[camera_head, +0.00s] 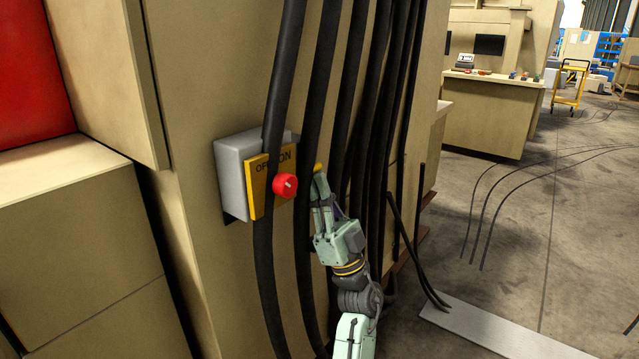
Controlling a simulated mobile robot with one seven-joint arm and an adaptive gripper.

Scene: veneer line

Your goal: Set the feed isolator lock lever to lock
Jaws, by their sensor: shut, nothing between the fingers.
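The feed isolator is a light grey box (233,165) on the beige panel left of centre. Its yellow plate (257,190) shows ON and part of OFF, with a black cable crossing in front. A round red knob (286,186) with a small pale mark stands out at the plate's right. A small yellow piece (318,168) shows right of the knob, at my fingertips; I cannot tell whether it is part of the lever. My gripper (320,180) is shut, pointing up, just right of the red knob. No lock marking is readable.
Several thick black cables (309,240) hang down in front of the panel, beside and behind my gripper. A pale flat plate (500,332) lies on the floor at lower right. A workbench (490,115) and a yellow cart (568,85) stand farther back, with open floor between.

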